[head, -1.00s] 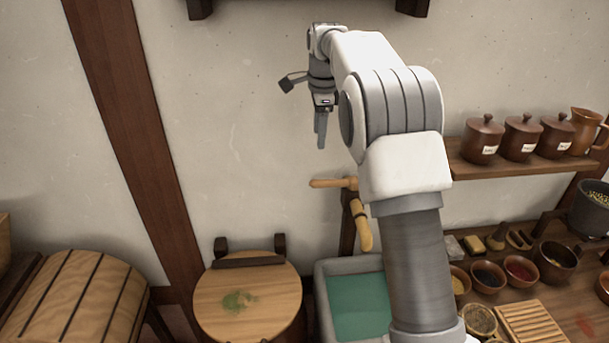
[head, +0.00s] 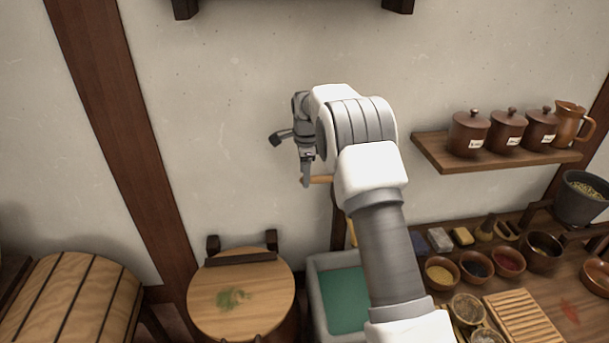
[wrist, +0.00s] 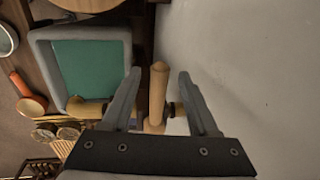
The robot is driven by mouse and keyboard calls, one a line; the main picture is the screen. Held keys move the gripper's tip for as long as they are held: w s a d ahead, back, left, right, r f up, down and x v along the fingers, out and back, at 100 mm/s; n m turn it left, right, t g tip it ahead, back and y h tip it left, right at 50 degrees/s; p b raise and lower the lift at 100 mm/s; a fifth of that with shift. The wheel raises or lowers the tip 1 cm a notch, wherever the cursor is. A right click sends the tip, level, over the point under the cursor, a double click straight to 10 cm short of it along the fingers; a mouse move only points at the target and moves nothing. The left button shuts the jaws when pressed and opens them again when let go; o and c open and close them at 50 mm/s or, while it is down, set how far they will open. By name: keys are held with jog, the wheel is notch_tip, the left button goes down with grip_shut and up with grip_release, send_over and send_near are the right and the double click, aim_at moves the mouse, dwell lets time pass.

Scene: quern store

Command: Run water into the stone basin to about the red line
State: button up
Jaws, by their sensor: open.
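The grey stone basin (head: 316,297) stands low by the wall, partly hidden by my arm. Teal, water-like colour (head: 345,302) shows inside it; it also shows in the wrist view (wrist: 92,66). I cannot make out a red line. A wooden tap handle (head: 321,180) sticks out above the basin, with a pale wooden spout (wrist: 88,107) pointing over the basin's edge. My gripper (head: 305,184) is at the handle. In the wrist view my gripper (wrist: 159,78) is open, one finger on each side of the upright-looking handle (wrist: 158,92), with gaps showing. I cannot see any stream of water.
A round wooden lid (head: 240,297) with a green smear is left of the basin. On the right, a bench (head: 575,290) carries several bowls and a slatted board (head: 525,318). A wall shelf (head: 495,158) holds lidded jars and a jug (head: 570,122). The wall is close beside my gripper.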

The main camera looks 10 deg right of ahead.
jog(key=shift+w+f, duration=0.15)
jog(key=shift+f, duration=0.7)
jog(key=shift+c, duration=0.3)
grip_shut()
dwell(0.6)
